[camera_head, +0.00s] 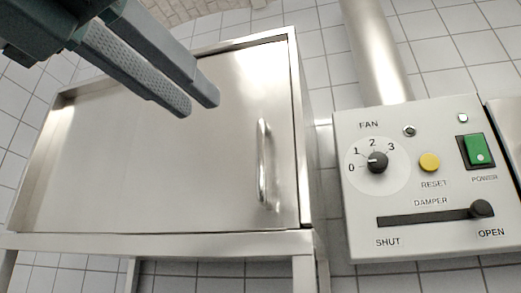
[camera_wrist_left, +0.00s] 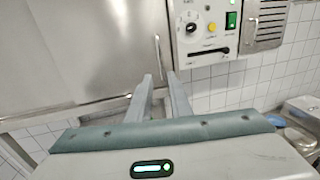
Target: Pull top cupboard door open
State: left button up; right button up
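The cupboard door (camera_head: 170,165) is a plain brushed-steel panel that looks closed in its frame. Its vertical bar handle (camera_head: 263,162) is near the door's right edge. The door (camera_wrist_left: 75,40) and handle (camera_wrist_left: 158,55) also show in the left wrist view. My left gripper (camera_head: 197,103) comes in from the upper left of the head view, in front of the door, up and left of the handle. Its two grey fingers are apart with nothing between them. In the left wrist view the gripper (camera_wrist_left: 161,77) has its fingertips below the handle in the picture, not around it. My right gripper is not in view.
Right of the cupboard is a control panel (camera_head: 430,188) with a fan knob (camera_head: 377,162), yellow button (camera_head: 429,162), green switch (camera_head: 479,150) and damper slider (camera_head: 481,208). A metal pipe (camera_head: 378,50) rises above it. A vent grille (camera_wrist_left: 265,22) and metal basin (camera_wrist_left: 300,112) show farther right.

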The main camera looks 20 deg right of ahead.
aim_at(258, 154)
pick_arm(q)
jog(key=p+x, duration=0.7)
jog(key=x, duration=0.8)
jog(key=shift+w+d+p, duration=0.45)
jog(key=shift+d+p, duration=0.05)
jog(key=shift+f, duration=0.1)
grip_shut()
